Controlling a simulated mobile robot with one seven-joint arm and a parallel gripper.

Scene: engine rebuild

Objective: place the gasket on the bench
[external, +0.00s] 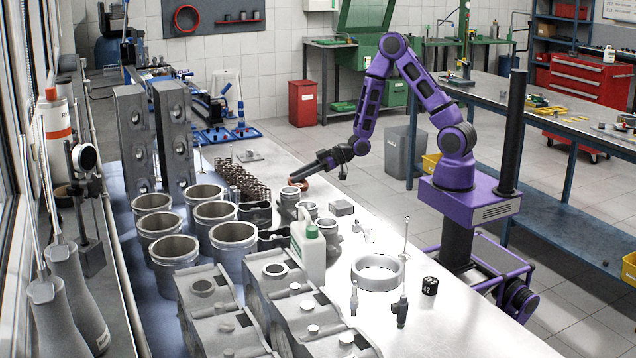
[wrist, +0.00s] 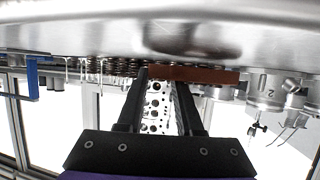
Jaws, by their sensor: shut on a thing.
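The gasket (external: 301,184) shows in the external view as a small red-brown piece at my fingertips, close over the bench (external: 450,325). In the wrist view the gasket (wrist: 205,75) is a thin brown strip seen edge-on, across the finger ends and reaching to the right. My gripper (external: 292,178) is shut on it; its two dark fingers (wrist: 160,82) show in the wrist view. The wrist picture looks upside down, with the shiny bench top (wrist: 80,35) along the upper edge. I cannot tell whether the gasket touches the bench.
Metal cylinders (external: 289,196) stand right below the gasket in the external view. Coil springs (external: 252,184) are to the left. A white-green bottle (external: 308,246), a large metal ring (external: 378,271) and engine blocks (external: 215,315) stand nearer the camera. Bare bench lies right of the fingertips.

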